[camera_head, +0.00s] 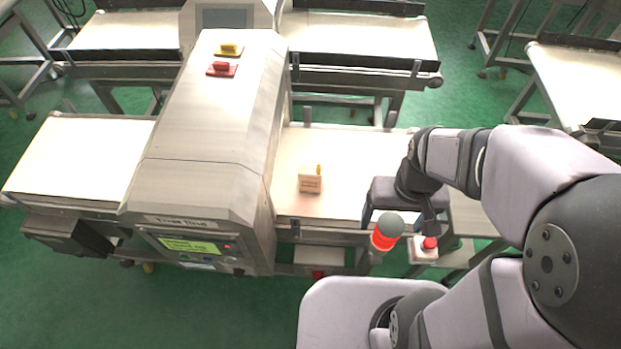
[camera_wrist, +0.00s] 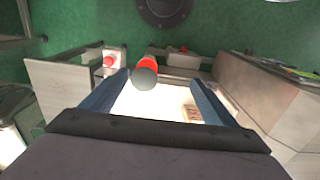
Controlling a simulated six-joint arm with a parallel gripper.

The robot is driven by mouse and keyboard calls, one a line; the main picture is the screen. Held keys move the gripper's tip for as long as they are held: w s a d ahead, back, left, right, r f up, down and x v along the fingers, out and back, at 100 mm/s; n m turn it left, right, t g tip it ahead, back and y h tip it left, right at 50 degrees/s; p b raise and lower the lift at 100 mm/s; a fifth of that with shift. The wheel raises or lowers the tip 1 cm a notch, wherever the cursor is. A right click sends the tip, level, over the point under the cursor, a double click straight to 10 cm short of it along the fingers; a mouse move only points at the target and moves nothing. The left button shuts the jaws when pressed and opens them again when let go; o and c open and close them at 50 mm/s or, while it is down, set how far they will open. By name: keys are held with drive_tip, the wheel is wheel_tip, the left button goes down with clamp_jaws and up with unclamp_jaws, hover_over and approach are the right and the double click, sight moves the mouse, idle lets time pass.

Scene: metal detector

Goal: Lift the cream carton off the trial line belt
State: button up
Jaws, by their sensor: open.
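The cream carton (camera_head: 310,181) stands on the white trial line belt (camera_head: 335,150), to the right of the metal detector housing, with a small yellow part at its top. It also shows in the wrist view (camera_wrist: 192,112), between my gripper's fingers and nearer the right one in that picture. My gripper (camera_head: 387,222) is open and empty. In the head view it is to the right of the carton, apart from it, over the right part of the belt. In the wrist view the blue-grey fingers (camera_wrist: 155,92) are spread wide, with the belt showing between them.
The steel detector housing (camera_head: 205,140) stands left of the carton. A red-orange beacon with a grey cap (camera_head: 385,232) is close to my gripper. A box with a red button (camera_head: 428,246) is at the belt's front right. Another belt (camera_head: 360,38) runs behind.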

sight(311, 177)
drive_tip(key=w+a+f+t+b, duration=0.4)
drive_tip(key=w+a+f+b, duration=0.2)
drive_tip(key=w+f+b, duration=0.1)
drive_tip(key=w+a+f+t+y+b, duration=0.1)
drive_tip(key=w+a+f+t+b, duration=0.3)
drive_tip(key=b, duration=0.6)
drive_tip(key=w+a+f+t+b, duration=0.5)
drive_tip(key=w+a+f+b, duration=0.2)
drive_tip(key=w+f+b, duration=0.2)
drive_tip(key=shift+w+a+f+y, duration=0.3)
drive_tip(key=shift+w+a+f, duration=0.1)
drive_tip(key=shift+w+f, duration=0.25)
drive_tip(key=shift+a+f+t+b, duration=0.25)
drive_tip(key=shift+t+b, duration=0.25)
drive_tip(key=shift+b, duration=0.3)
drive_tip(key=b, duration=0.1)
drive_tip(key=f+t+b, duration=0.1)
drive_tip(key=b, duration=0.1)
drive_tip(key=shift+s+a+f+t+h, duration=0.1)
drive_tip(key=shift+s+a+t+h, duration=0.1)
drive_tip(key=shift+a+t+h, duration=0.15)
drive_tip(key=s+f+t+h+b, duration=0.1)
drive_tip(key=b, duration=0.2)
drive_tip(key=shift+s+t, duration=0.1)
drive_tip(key=shift+t, duration=0.25)
drive_tip(key=shift+s+b, duration=0.25)
drive_tip(key=shift+b, duration=0.3)
